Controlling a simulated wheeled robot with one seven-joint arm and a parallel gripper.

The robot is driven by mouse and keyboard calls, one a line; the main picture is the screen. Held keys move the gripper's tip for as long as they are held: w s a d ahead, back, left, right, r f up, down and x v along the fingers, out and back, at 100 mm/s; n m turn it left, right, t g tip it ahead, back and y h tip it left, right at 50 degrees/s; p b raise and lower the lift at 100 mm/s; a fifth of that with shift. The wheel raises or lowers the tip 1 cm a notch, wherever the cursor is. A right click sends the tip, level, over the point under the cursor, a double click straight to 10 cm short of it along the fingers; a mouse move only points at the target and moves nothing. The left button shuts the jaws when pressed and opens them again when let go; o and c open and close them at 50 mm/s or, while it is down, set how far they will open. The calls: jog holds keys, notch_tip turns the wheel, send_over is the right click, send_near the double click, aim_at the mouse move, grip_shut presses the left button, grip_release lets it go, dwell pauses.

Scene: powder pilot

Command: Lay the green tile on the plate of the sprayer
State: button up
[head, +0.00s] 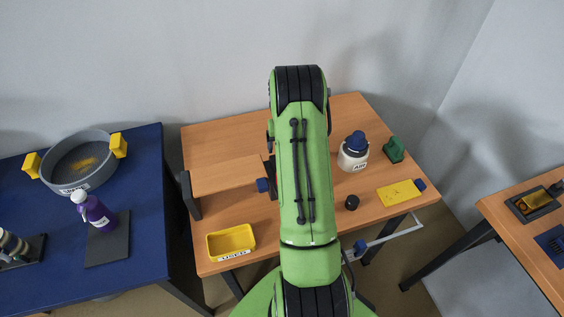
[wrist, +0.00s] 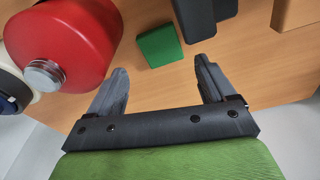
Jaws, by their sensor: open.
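A small bright green block (wrist: 160,45), which looks like the green tile, lies on the wooden table in the wrist view. My gripper (wrist: 161,66) is open and empty. Its two dark fingers point toward the green block, which shows just beyond and between the fingertips; I cannot tell the height gap. In the head view my own arm hides the gripper and this block. A dark green object (head: 393,150) stands at the table's right rear. I cannot clearly identify the sprayer or its plate.
A red container (wrist: 65,40) with a metal cap stands left of my fingers. A dark block (wrist: 198,18) is close beyond the green block. The AIR bottle (head: 353,155), yellow plate (head: 400,192), black knob (head: 352,202) and yellow USED tray (head: 231,242) are on the table.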

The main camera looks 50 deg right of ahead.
jog(key=f, duration=0.5)
jog(key=w+f+b, duration=0.1)
jog(key=f, duration=0.1)
jog(key=shift+d+f, duration=0.2)
jog(key=shift+d, duration=0.1)
jog(key=shift+r, duration=0.1)
jog(key=c, duration=1.1)
notch_tip(320, 180, up, 18)
jog(key=p, duration=0.3)
